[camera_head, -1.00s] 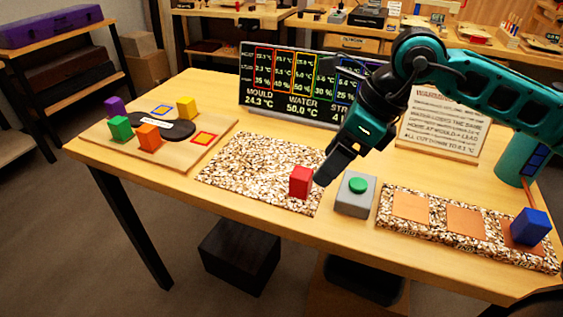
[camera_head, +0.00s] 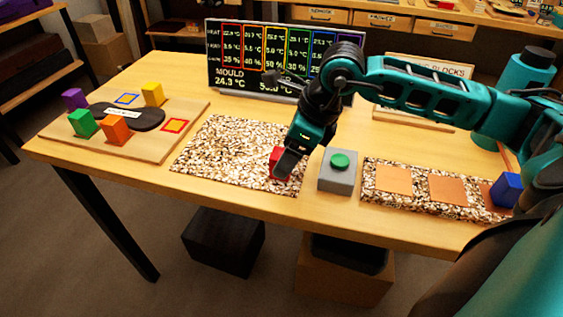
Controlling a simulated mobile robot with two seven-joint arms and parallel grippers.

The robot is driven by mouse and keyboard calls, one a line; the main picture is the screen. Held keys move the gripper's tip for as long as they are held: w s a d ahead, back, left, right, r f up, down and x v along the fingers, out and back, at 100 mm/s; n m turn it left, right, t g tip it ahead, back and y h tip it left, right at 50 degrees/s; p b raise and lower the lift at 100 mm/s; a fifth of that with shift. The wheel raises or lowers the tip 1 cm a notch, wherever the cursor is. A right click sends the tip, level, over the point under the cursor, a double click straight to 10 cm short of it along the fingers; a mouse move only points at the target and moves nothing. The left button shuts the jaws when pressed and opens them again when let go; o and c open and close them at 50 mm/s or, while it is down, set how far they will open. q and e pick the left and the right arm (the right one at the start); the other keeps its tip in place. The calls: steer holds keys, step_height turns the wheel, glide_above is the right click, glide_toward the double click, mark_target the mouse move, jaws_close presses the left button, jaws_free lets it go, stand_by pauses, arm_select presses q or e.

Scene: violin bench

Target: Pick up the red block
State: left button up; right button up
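The red block (camera_head: 275,161) stands on the right part of the speckled mat (camera_head: 222,150), partly hidden behind my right gripper. My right gripper (camera_head: 283,172) comes down from the upper right and its fingers are at the block. I cannot tell whether the fingers are closed on the block or only around or in front of it. My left gripper is not in view.
A grey box with a green button (camera_head: 339,161) stands just right of the gripper. A speckled strip with orange squares (camera_head: 448,189) and a blue block (camera_head: 506,190) is further right. A wooden board (camera_head: 155,148) with several coloured blocks is at left. A display (camera_head: 270,60) stands behind.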

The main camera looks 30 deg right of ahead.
steer(key=x, duration=0.3)
steer(key=shift+f, duration=0.1)
steer(key=shift+c, duration=0.3)
steer(key=c, duration=1)
